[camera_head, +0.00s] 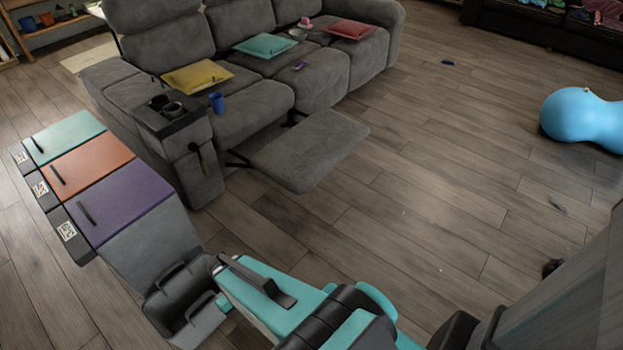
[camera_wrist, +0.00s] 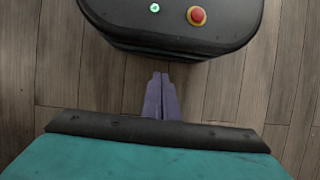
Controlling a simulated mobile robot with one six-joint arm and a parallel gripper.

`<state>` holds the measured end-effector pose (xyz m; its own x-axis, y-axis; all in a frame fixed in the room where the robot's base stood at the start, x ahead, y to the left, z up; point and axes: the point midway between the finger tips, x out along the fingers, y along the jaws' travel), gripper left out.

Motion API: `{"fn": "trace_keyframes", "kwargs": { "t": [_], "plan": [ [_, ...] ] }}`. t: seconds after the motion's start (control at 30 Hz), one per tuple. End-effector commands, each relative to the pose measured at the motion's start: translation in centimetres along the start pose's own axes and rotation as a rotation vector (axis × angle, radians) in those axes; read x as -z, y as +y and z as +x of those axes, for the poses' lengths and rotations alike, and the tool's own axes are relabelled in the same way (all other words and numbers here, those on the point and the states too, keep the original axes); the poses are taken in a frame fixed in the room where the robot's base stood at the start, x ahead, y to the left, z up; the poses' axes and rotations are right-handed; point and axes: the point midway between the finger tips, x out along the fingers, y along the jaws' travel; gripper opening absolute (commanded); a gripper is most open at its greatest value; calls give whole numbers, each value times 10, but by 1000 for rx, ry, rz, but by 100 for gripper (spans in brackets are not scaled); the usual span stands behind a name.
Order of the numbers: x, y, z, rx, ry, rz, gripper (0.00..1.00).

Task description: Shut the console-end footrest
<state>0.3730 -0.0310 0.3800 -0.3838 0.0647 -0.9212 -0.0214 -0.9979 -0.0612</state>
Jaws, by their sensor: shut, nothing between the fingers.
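The console-end footrest (camera_head: 308,150) is a grey padded panel. In the head view it stands extended out in front of the grey sofa (camera_head: 150,35), on dark metal links, with a gap between it and the seat front. The console (camera_head: 172,122) with cup holders is to its left. A dark lever (camera_head: 199,152) shows on the console's front. My gripper (camera_wrist: 161,80) shows in the wrist view with its purple fingers together and empty, above bare wooden floor. It is apart from the footrest, which is out of the wrist view. I cannot make out the fingers in the head view.
Teal, orange and purple topped boxes (camera_head: 98,163) stand left of the console. A blue exercise ball (camera_head: 580,115) lies at the right. The floor in front of the footrest is largely clear.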

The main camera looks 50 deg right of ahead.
Motion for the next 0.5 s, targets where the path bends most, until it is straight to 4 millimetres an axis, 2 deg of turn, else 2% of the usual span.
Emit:
{"fn": "trace_keyframes", "kwargs": {
  "t": [0.03, 0.2, 0.37, 0.5],
  "plan": [
    [22, 11, -2, 14, 24, 6, 0],
    [69, 48, -28, 55, 96, 5, 0],
    [105, 90, -55, 83, 165, 2, 0],
    [131, 133, -82, 98, 229, 2, 0]
  ]
}}
